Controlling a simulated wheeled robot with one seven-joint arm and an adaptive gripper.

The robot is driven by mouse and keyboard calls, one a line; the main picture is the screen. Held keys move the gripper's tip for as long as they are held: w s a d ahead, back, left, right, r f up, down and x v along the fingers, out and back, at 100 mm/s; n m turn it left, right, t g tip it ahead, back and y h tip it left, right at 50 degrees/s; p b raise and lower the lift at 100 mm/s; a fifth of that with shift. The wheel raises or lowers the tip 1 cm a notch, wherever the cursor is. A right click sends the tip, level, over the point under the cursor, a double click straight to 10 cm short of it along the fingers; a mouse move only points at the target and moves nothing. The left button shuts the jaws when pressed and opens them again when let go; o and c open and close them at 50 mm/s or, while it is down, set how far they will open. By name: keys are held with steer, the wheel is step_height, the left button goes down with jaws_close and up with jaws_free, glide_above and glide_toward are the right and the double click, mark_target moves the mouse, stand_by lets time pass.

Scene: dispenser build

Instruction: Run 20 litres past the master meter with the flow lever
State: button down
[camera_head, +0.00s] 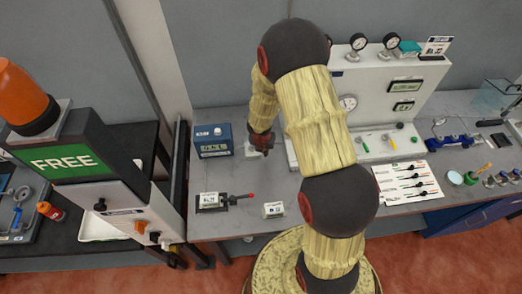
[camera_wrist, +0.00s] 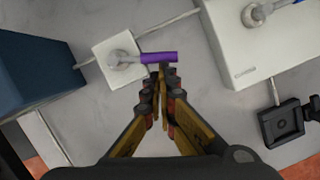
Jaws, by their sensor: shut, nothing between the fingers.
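A lever with a purple handle (camera_wrist: 160,57) stands on a white square base (camera_wrist: 100,48) in the wrist view. The handle points right from its grey pivot. My gripper (camera_wrist: 161,78) is shut and empty, with its fingertips right at the near side of the handle; I cannot tell if they touch it. In the head view my gripper (camera_head: 262,146) is low over the bench, and my arm partly hides the lever area. A blue box with a small display (camera_head: 213,141) stands left of it; its reading is too small to be sure of.
A white gauge panel (camera_head: 370,85) stands behind and right of my arm. A small black device with a red-tipped lever (camera_head: 228,200) and a small display block (camera_head: 273,210) lie on the front bench. A FREE sign cabinet (camera_head: 65,161) stands left. Thin pipes join the lever base to its neighbours.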

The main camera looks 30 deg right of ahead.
steer(key=shift+w+d+p, duration=0.2)
steer(key=shift+d+p, duration=0.15)
steer(key=shift+d, duration=0.1)
steer(key=shift+w+d+p, duration=0.2)
steer(key=shift+d+p, duration=0.1)
steer(key=shift+d, duration=0.15)
steer(key=shift+w, duration=0.1)
